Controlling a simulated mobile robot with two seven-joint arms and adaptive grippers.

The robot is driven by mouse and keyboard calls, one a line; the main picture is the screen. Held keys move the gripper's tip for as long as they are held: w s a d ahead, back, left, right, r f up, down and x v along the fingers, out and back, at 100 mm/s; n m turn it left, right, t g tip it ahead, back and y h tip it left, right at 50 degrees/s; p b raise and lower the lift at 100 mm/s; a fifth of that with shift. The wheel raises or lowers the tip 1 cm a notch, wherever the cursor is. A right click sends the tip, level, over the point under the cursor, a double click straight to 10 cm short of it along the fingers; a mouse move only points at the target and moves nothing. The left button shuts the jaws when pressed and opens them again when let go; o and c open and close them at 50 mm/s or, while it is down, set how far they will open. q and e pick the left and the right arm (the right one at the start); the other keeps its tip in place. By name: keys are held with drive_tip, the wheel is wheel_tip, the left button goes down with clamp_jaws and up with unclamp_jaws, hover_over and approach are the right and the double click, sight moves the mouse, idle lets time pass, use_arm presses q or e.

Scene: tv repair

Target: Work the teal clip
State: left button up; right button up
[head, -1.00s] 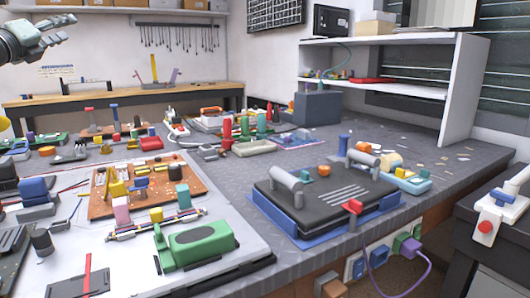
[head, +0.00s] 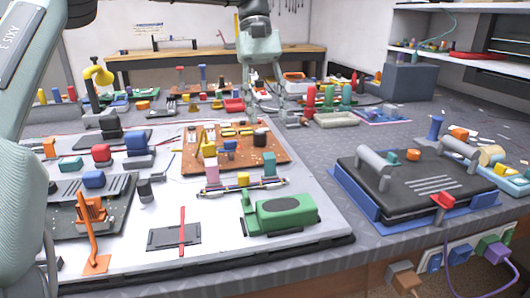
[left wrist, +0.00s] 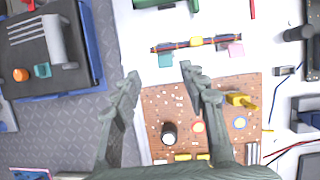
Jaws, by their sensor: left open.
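A small teal clip (head: 269,165) stands at the right part of a strapped cable bundle (head: 228,189) on the white mat. In the left wrist view, the teal clip (left wrist: 166,60) appears just beyond the gap between my fingertips. A pink clip (head: 242,180) is on the same bundle. My left gripper (head: 277,118) hangs over the workbench behind the brown circuit board (head: 262,153). In the left wrist view, my left gripper (left wrist: 160,70) is open, with nothing between its fingers. My right gripper is not in view.
A green device (head: 285,211) lies in front of the bundle. A black unit with grey handles (head: 420,185) stands on a blue base to the right. A red bar (head: 182,232), an orange upright tool (head: 90,240) and several blocks occupy the mat. Grey bench is bare between mat and black unit.

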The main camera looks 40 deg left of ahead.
sight(270, 158)
use_arm(q)
drive_tip(key=x, duration=0.8)
drive_tip(key=shift+s+r, duration=0.1)
drive_tip(key=shift+s, duration=0.3)
clamp_jaws()
